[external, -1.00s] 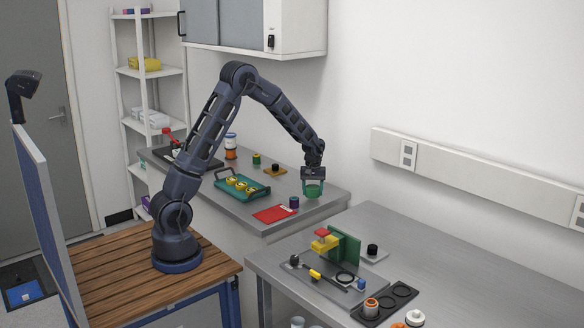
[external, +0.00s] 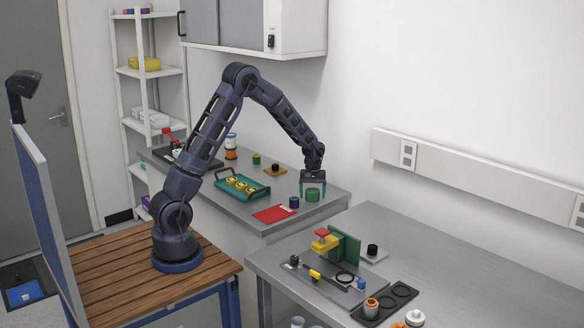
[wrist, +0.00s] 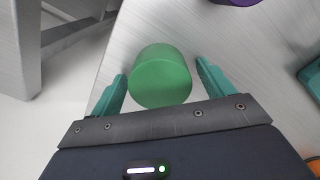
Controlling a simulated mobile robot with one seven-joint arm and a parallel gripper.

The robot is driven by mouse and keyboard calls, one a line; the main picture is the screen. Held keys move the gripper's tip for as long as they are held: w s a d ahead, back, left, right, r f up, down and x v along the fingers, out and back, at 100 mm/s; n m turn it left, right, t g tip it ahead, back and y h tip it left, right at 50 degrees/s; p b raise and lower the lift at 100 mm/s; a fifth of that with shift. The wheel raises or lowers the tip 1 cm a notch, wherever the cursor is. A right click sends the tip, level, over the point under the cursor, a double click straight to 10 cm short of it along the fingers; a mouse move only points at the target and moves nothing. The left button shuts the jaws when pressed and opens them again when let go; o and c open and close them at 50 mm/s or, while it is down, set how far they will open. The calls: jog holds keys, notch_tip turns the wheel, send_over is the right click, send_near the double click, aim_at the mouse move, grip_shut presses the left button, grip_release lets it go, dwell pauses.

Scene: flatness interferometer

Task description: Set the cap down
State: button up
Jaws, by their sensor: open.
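The cap appears to be the green round piece (external: 312,195) standing on the far metal bench near its right corner. In the wrist view the green cap (wrist: 161,77) stands between my two teal fingers, with a gap on each side. My gripper (external: 313,190) is open around and just above it, pointing down; it also shows in the wrist view (wrist: 162,88). The cap's underside is hidden, but it looks seated on the bench top.
A purple cylinder (external: 294,203) and a red mat (external: 272,214) lie left of the cap. A teal tray (external: 256,193) with yellow-topped pieces is further left. The bench edge (wrist: 110,45) is close to the cap. The nearer bench holds a fixture plate (external: 325,285).

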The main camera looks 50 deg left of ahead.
aim_at(313, 191)
notch_tip(313, 191, up, 12)
jog(key=f, duration=0.1)
jog(key=s+a+r+m+t, duration=0.1)
jog(key=s+a+r+m, duration=0.1)
jog(key=s+r, duration=0.8)
jog(key=s+a+r+m+t, duration=0.1)
jog(key=s+a+r+m, duration=0.1)
jog(key=s+r, duration=0.7)
jog(key=s+a+f+m+t, duration=0.1)
jog(key=s+m, duration=0.4)
jog(key=s, duration=1.9)
jog(key=shift+t, duration=0.8)
jog(key=shift+f, duration=0.1)
